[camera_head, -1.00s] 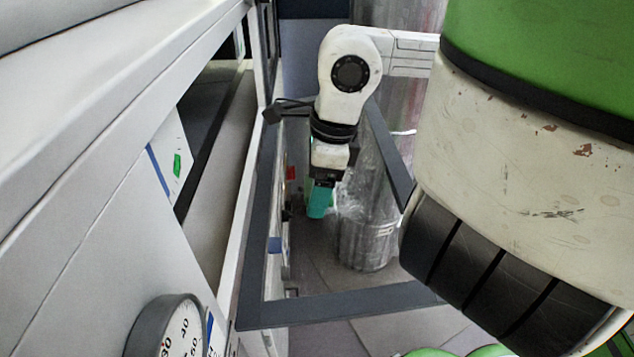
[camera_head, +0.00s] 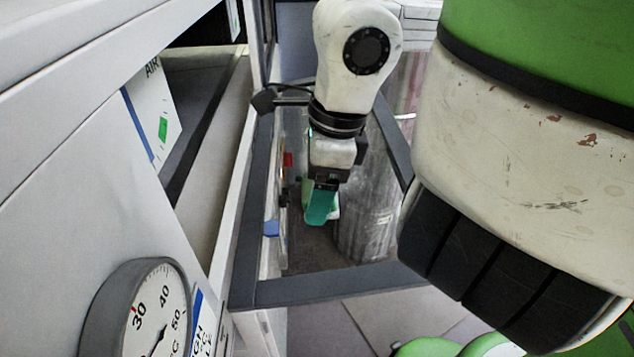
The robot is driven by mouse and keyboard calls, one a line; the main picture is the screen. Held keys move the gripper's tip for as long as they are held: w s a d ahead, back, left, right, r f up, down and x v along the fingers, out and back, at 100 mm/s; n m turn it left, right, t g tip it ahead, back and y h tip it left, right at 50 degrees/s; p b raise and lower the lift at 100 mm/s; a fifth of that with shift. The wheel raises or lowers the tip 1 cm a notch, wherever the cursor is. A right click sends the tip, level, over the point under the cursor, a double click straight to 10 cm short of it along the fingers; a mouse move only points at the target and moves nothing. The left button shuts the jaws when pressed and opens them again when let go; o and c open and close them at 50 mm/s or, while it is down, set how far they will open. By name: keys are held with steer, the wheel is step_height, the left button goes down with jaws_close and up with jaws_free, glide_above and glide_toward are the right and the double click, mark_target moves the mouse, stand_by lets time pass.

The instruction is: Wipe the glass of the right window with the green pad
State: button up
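My gripper (camera_head: 322,190) hangs at the end of my white arm, pointing down, in the middle of the head view. A teal-green piece sits at its tip, with a bit of the green pad (camera_head: 308,203) and a pale edge showing around it. The gripper appears shut on the pad; its fingers are small and partly hidden. A window with a dark grey frame (camera_head: 330,285) stands out from the white wall unit, its clear glass hard to make out. The gripper and pad show inside the frame's outline. I cannot tell whether the pad touches the glass.
A round dial gauge (camera_head: 140,315) sticks out from the white unit (camera_head: 60,235) at the lower left. A box with a green mark (camera_head: 152,115) is at the unit's opening. A shiny wrapped column (camera_head: 368,215) stands behind the window. Pale floor (camera_head: 350,325) shows below the frame.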

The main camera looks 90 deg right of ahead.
steer(key=shift+s+b, duration=0.6)
steer(key=shift+s, duration=0.15)
steer(key=shift+s+r, duration=0.2)
steer(key=shift+s, duration=0.1)
steer(key=shift+w+d+f+b, duration=0.1)
steer(key=shift+d+f+b, duration=0.05)
steer(key=shift+d+b, duration=1)
steer(key=shift+w+d+b, duration=0.2)
steer(key=shift+d+b, duration=0.7)
steer(key=shift+d, duration=1.4)
steer(key=shift+w+d+b, duration=0.15)
steer(key=shift+d+b, duration=1)
steer(key=shift+d, duration=1.15)
steer(key=shift+w+d+r+b, duration=0.15)
steer(key=shift+d+b, duration=0.1)
steer(key=shift+d, duration=1.2)
steer(key=shift+w+d+r+b, duration=0.1)
steer(key=shift+w+d+b, duration=0.1)
steer(key=shift+d, duration=1.2)
steer(key=shift+d+f, duration=0.15)
steer(key=shift+d, duration=1.55)
steer(key=shift+s, duration=0.1)
